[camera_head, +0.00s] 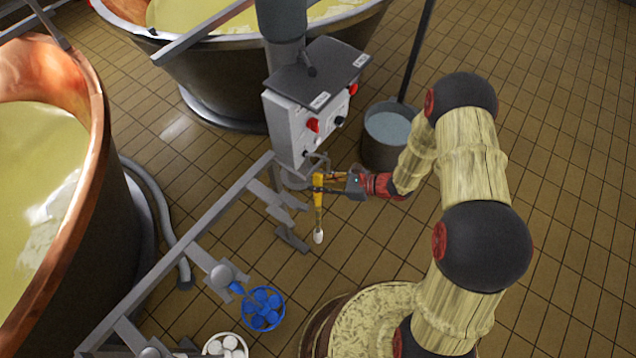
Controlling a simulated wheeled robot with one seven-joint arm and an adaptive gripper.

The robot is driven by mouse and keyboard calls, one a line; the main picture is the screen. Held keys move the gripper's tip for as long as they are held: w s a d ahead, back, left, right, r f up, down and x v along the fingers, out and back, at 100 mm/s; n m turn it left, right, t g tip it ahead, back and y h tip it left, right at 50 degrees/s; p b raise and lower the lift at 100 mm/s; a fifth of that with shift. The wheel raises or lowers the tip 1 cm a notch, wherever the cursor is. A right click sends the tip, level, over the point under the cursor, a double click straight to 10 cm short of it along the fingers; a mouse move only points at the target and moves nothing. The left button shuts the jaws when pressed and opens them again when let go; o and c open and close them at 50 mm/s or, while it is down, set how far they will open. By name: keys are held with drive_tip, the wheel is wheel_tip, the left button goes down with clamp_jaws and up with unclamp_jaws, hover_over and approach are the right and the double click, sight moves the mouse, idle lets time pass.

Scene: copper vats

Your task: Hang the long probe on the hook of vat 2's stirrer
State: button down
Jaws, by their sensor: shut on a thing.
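The long probe (318,210) is yellow with a white tip and hangs roughly upright, tip down, below the control box. My gripper (336,184) comes in from the right and is shut on the probe near its upper end. A small bent grey piece (320,157), perhaps the hook, shows under the box just above my gripper. I cannot tell whether the probe touches it. Two copper vats hold pale yellow liquid, one at the left (100,150) and one at the back (225,75). Their numbers cannot be read.
A bucket (380,153) with a pole (417,50) stands behind my gripper. Tiled floor is clear at right.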

drive_tip(key=w+d+b, duration=0.1)
drive_tip(key=w+d, duration=0.5)
drive_tip(key=w, duration=0.1)
drive_tip(key=shift+w, duration=0.4)
idle(0.6)
drive_tip(key=shift+r, duration=0.15)
idle(1.1)
